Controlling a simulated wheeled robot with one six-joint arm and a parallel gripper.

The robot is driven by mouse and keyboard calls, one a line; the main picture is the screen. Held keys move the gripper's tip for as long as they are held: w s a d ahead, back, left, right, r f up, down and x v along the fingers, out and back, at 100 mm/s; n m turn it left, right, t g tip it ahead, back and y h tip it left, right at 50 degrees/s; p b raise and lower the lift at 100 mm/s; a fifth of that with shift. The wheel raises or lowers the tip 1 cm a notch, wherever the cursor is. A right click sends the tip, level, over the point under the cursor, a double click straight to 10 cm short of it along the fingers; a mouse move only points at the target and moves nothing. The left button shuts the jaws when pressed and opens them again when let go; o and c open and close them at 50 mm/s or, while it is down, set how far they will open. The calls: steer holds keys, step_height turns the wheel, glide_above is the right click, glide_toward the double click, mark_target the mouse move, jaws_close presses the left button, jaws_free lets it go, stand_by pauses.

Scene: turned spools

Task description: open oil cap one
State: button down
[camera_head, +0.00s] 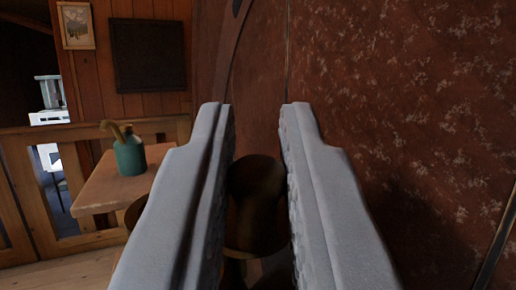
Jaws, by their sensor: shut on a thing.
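A dark brown, round, spool-shaped piece (255,186), which I take to be oil cap one, sits between the two pale grey fingers of my gripper (258,118). The fingers reach up from the bottom of the view. They are shut on its sides, and their tips reach past it. Its top face is round and its body narrows below. Its lower part and sides are partly hidden by the fingers. I cannot tell whether it is loose or still seated.
A large rusty brown metal surface (420,110) rises close on the right. Another brownish round piece (134,212) shows partly behind the left finger. At left, a wooden table (110,187) holds a teal vase (129,156). A wooden railing (28,190) stands behind.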

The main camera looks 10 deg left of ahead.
mark_target(253, 162)
steer(key=c, duration=1.5)
jaws_free()
steer(key=shift+o, duration=0.2)
steer(key=shift+r, duration=0.1)
step_height(253, 162, up, 10)
steer(key=shift+f, duration=0.1)
steer(key=shift+s, duration=0.1)
steer(key=s+a+f+m+g+h, duration=0.1)
steer(key=s+h, duration=0.1)
steer(key=s, duration=1.3)
steer(key=s+a+m+g+h, duration=0.1)
steer(key=s+m+h, duration=0.15)
steer(key=s, duration=1.15)
steer(key=s+f+g, duration=0.1)
steer(key=s+f, duration=0.7)
steer(key=s, duration=0.3)
steer(key=s+a+f+n+g, duration=0.1)
steer(key=s+f, duration=0.7)
steer(key=s, duration=0.3)
steer(key=shift+s+g, duration=0.3)
steer(key=shift+g, duration=0.1)
